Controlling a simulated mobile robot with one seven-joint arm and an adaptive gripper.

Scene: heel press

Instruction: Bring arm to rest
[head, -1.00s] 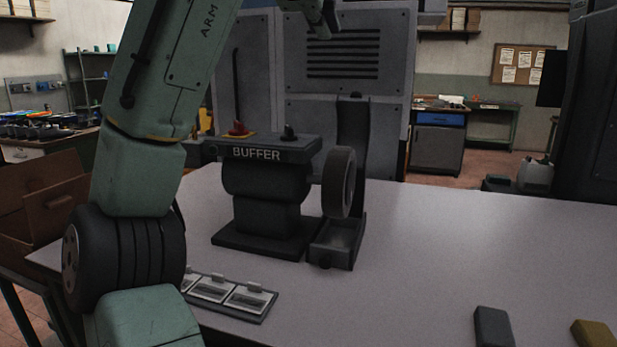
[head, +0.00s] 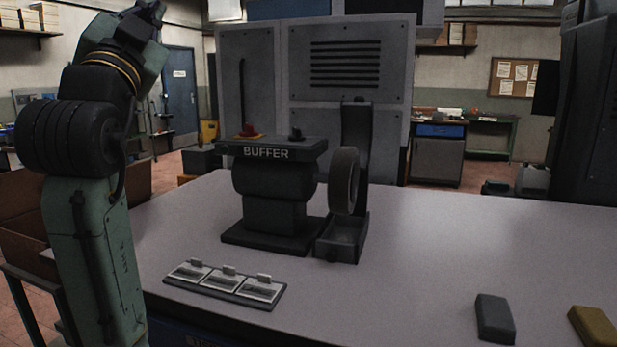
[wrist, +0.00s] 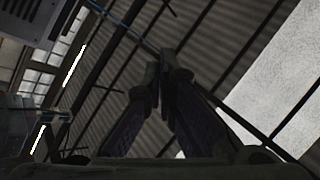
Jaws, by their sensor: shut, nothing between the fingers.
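My green arm stands folded at the left of the head view, left of the buffer and clear of the table's things. In the wrist view my gripper (wrist: 158,85) points up toward the roof. Its two dark fingers meet at the tips, with nothing between them. My gripper cannot be made out clearly in the head view.
A dark buffer machine (head: 268,185) with a wheel (head: 344,181) stands on the grey table (head: 430,250). A plate with several labelled tiles (head: 225,283) lies in front. A grey block (head: 494,318) and a brownish block (head: 594,327) lie front right. The table's right middle is clear.

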